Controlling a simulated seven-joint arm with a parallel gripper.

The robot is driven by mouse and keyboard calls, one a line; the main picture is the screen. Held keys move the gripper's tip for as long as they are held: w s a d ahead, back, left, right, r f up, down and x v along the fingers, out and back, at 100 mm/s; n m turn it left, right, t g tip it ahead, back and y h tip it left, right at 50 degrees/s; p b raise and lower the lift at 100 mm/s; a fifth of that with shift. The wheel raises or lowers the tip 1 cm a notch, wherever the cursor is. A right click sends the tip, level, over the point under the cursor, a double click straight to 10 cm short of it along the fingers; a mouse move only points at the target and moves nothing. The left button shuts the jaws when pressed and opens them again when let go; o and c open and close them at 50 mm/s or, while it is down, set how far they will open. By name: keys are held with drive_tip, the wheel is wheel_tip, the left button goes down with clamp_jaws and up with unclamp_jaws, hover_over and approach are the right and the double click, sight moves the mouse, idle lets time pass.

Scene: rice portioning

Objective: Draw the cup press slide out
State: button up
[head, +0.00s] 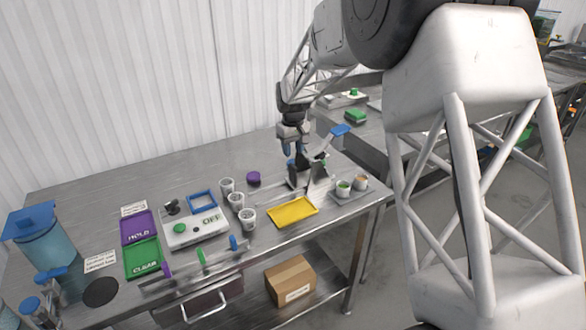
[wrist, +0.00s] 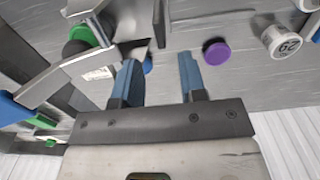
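The cup press (head: 318,180) appears to be the metal fixture at the right end of the table, with a blue-ended lever (head: 340,130) slanting up to the right. I cannot tell which part is the slide. My gripper (head: 291,148) is above the table beside the press. In the wrist view its blue fingers (wrist: 159,62) are apart with nothing held between them; the knob lies beyond the left finger.
A purple disc (head: 253,178) and several white cups (head: 235,200) stand left of the press. A yellow tray (head: 292,212) is in front. Two filled cups (head: 344,188) stand at its right.

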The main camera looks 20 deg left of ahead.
sight(293, 165)
drive_tip(key=shift+f, duration=3.9)
clamp_jaws()
